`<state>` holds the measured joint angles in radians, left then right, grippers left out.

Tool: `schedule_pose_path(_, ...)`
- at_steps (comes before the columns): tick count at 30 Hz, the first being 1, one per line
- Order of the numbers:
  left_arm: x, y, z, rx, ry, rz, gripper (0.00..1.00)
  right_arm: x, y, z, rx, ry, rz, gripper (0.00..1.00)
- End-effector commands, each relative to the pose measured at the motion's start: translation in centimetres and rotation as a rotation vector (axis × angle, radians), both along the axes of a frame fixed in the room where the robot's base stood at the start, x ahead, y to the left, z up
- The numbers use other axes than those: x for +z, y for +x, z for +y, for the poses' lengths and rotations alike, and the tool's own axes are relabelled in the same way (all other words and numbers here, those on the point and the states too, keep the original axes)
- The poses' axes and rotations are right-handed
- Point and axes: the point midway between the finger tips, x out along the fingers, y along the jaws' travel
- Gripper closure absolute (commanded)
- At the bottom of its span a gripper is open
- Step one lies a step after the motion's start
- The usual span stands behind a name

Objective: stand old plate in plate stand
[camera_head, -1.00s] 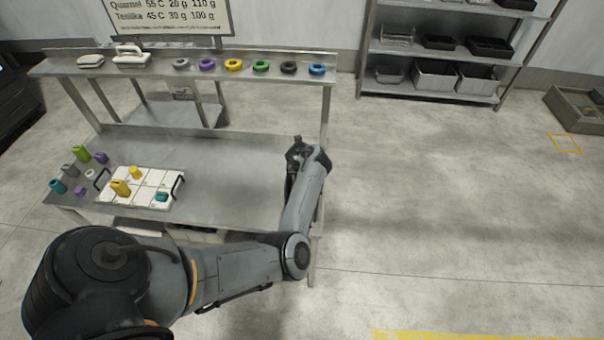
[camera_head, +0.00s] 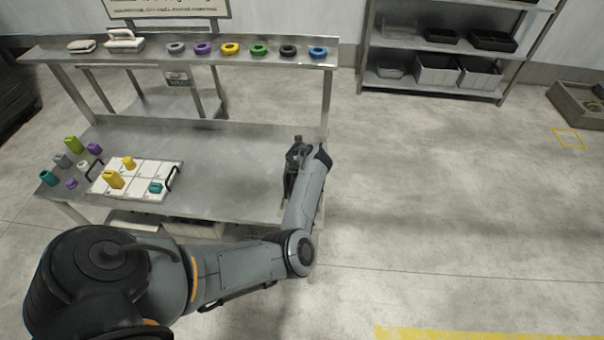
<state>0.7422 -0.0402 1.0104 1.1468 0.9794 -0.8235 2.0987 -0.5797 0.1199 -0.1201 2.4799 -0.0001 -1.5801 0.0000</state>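I can make out no plate and no plate stand in the head view. My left gripper (camera_head: 296,150) is above the right end of the steel worktable (camera_head: 240,160), its fingers pointing away from me. It is small and dark, so I cannot tell whether it is open or shut, and I see nothing held in it. My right gripper is out of view.
A white sectioned tray (camera_head: 140,187) with black handles holds yellow and teal pieces. Several coloured pieces lie left of it. Coloured rings line the raised shelf (camera_head: 215,58). A storage rack (camera_head: 430,90) stands at the back.

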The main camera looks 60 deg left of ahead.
Motion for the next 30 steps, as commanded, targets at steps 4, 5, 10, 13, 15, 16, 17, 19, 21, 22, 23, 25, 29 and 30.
schedule_pose_path(4,-0.23,0.07,0.04,0.0,0.002,-0.001,1.0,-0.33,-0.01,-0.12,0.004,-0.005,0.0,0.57)
schedule_pose_path(5,-0.23,0.07,0.04,0.0,0.002,-0.001,1.0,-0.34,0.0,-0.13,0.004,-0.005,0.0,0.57)
schedule_pose_path(10,-0.21,0.06,0.05,0.0,0.002,-0.001,1.0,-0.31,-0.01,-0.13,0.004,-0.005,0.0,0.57)
schedule_pose_path(13,-0.21,0.06,0.05,0.0,0.002,-0.001,1.0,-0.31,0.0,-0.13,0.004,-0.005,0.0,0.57)
schedule_pose_path(15,-0.21,0.06,0.05,0.0,0.002,-0.001,1.0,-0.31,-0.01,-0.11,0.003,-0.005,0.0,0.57)
schedule_pose_path(16,-0.22,0.06,0.06,0.0,0.002,-0.001,1.0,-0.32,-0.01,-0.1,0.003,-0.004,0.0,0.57)
schedule_pose_path(17,-0.23,0.05,0.05,0.001,0.001,-0.002,1.0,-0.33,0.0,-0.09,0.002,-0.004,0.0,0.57)
schedule_pose_path(19,-0.26,0.05,0.05,0.001,0.001,-0.002,1.0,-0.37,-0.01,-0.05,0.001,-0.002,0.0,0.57)
schedule_pose_path(21,-0.32,0.06,0.06,0.001,0.001,-0.002,1.0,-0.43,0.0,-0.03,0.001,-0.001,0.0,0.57)
schedule_pose_path(22,-0.36,0.06,0.06,0.001,0.001,-0.002,1.0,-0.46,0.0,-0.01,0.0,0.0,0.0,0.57)
schedule_pose_path(23,-0.39,0.06,0.05,0.001,0.001,-0.002,1.0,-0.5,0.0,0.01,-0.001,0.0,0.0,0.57)
schedule_pose_path(25,-0.49,0.06,0.05,0.001,0.001,-0.002,1.0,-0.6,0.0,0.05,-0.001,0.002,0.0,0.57)
schedule_pose_path(29,-0.66,0.06,0.05,0.001,0.001,-0.002,1.0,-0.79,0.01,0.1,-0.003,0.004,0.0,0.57)
schedule_pose_path(30,-0.71,0.06,0.05,0.001,0.001,-0.002,1.0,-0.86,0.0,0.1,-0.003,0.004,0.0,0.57)
